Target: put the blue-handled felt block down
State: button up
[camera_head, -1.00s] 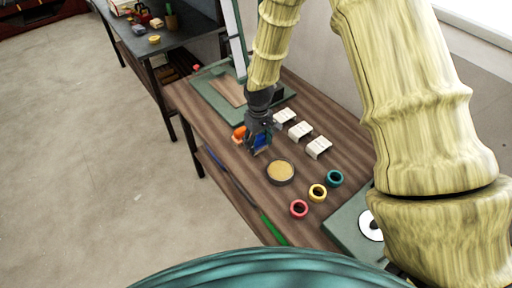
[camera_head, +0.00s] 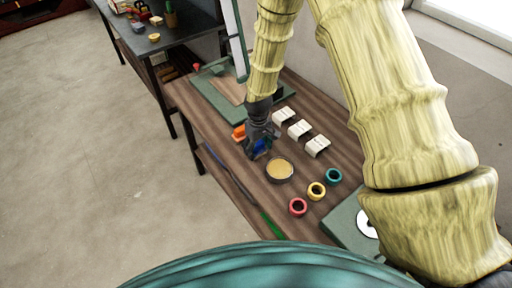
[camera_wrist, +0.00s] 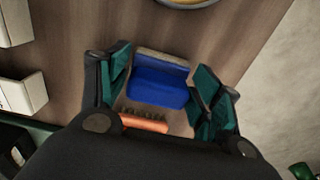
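The blue-handled felt block (camera_wrist: 158,88) is between my gripper's fingers in the wrist view, its blue handle towards the palm and a pale grey felt edge beyond. In the head view its blue part (camera_head: 262,145) shows small at my gripper (camera_head: 259,149), low over the wooden table, left of the round tin. In the wrist view my gripper (camera_wrist: 162,75) has its teal-padded fingers spread on both sides of the block, with a narrow gap seen on the right. The block appears to rest on the table; its underside is hidden.
An orange block (camera_head: 239,132) lies close left of my gripper. A round tin (camera_head: 280,169) is close on the right.

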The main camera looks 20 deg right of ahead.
aim_at(258, 145)
jog(key=shift+o, duration=0.3)
jog(key=shift+f, duration=0.2)
jog(key=shift+w+r+b, duration=0.15)
jog(key=shift+r+b, duration=0.4)
jog(key=shift+r, duration=0.2)
notch_tip(258, 145, up, 2)
jog(key=shift+r+b, duration=0.25)
jog(key=shift+b, duration=0.45)
jog(key=shift+s+r+b, duration=0.2)
jog(key=shift+r+b, duration=0.7)
jog(key=shift+r, duration=2.6)
